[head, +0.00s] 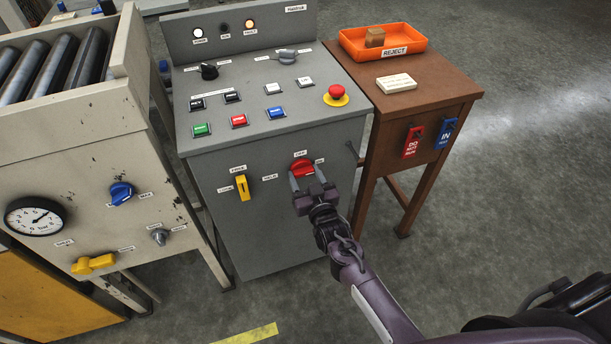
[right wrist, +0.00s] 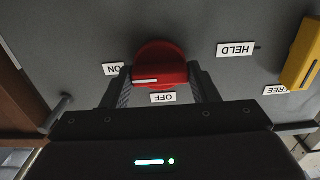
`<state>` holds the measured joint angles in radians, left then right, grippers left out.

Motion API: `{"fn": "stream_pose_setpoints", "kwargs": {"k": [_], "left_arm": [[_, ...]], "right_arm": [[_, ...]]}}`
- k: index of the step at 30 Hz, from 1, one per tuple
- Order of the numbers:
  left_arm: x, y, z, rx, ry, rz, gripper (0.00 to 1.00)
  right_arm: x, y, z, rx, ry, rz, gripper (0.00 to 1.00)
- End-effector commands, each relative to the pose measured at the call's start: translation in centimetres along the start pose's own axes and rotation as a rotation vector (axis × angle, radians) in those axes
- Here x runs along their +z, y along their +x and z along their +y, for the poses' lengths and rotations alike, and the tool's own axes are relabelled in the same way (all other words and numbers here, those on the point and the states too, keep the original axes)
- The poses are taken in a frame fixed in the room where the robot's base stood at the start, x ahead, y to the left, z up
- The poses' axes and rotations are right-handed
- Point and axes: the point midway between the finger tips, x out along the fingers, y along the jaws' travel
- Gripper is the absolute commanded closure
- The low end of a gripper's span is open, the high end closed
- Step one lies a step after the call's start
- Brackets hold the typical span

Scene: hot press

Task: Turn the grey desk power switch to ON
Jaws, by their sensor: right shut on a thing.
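The power switch is a red rotary knob (head: 302,167) on the front of the grey desk (head: 270,215), with an OFF label (head: 300,154) above it and an ON label (head: 319,161) to its right. My right gripper (head: 307,178) is shut on the knob, one finger at each end of its bar. In the right wrist view the scene is upside down; the knob (right wrist: 160,68) sits between the fingers. Its bar lies about level, and its white line is at the end towards the ON label (right wrist: 113,69). My left gripper is not in view.
A yellow switch (head: 243,187) marked FREE and HELD is left of the knob. Buttons, a red emergency stop (head: 338,93) and lamps are on the desk top. A brown table (head: 440,85) with an orange reject tray (head: 350,45) stands right. Floor in front is clear.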

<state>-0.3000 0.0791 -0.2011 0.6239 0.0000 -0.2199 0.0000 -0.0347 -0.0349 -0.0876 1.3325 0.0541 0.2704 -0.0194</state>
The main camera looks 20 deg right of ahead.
Motion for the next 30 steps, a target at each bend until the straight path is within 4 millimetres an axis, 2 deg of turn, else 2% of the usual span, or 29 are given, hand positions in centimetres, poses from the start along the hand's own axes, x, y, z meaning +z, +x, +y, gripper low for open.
{"fn": "stream_pose_setpoints", "kwargs": {"k": [14, 15, 19, 27, 30], "left_arm": [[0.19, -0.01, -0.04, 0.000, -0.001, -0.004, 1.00], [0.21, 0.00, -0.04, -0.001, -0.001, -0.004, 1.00], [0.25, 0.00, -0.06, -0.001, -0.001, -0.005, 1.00], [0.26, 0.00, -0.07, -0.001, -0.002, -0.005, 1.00], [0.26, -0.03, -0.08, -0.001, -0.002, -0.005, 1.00]], "right_arm": [[-0.40, 0.20, 0.02, 0.001, 0.014, 0.008, 0.69], [-0.40, 0.21, 0.02, 0.001, 0.014, 0.008, 0.41], [-0.30, 0.15, 0.01, 0.001, 0.013, 0.006, 0.24], [-0.10, -0.01, 0.00, 0.000, 0.012, 0.002, 0.24], [-0.01, -0.69, 0.01, 0.000, 0.011, 0.000, 0.24]]}}
